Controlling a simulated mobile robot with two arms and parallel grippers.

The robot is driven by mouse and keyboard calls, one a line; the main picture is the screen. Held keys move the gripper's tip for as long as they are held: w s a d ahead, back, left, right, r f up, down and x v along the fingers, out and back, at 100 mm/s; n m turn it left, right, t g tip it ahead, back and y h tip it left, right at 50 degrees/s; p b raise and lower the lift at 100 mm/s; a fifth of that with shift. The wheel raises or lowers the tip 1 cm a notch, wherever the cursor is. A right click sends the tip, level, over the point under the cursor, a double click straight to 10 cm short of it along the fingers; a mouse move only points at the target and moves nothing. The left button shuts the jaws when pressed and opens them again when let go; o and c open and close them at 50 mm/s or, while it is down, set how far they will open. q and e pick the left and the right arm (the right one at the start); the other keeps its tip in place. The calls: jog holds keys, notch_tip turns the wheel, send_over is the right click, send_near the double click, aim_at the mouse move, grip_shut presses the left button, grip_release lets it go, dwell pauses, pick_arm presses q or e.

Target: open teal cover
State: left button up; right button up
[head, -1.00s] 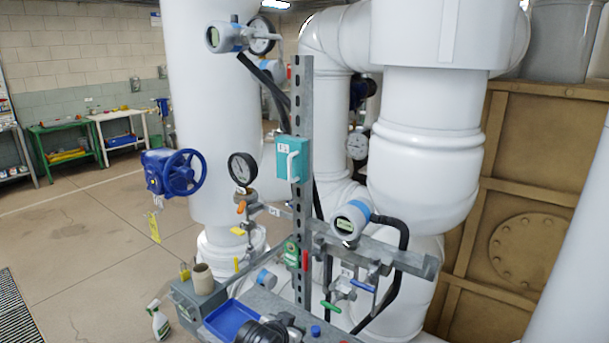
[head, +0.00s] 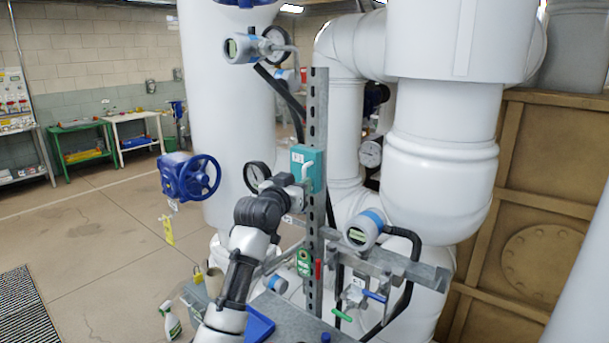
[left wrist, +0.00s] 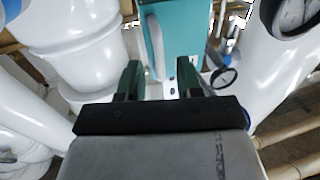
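The teal cover (head: 317,163) is a small box on the upright perforated metal post, with a pale handle (head: 307,171) on its front. It looks closed. My left gripper (head: 297,190) is just below and to the left of the cover, close to the handle. In the left wrist view the two dark green fingers (left wrist: 160,80) stand apart, and the gripper is open. Beyond them show the teal cover (left wrist: 183,28) and the handle (left wrist: 153,45), whose end appears between the fingers. I cannot tell whether they touch it. My right gripper is not in view.
A pressure gauge (head: 257,177) is close to the left of my gripper. A transmitter (head: 362,231) and a horizontal rail (head: 390,265) with valves lie to the right and below. Large white pipes (head: 440,150) stand behind. A blue handwheel (head: 203,177) is at the left.

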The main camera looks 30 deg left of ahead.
pick_arm(q)
jog(key=shift+w+a+p, duration=0.2)
jog(key=shift+w+p, duration=0.2)
jog(key=shift+w, duration=1.4)
grip_shut()
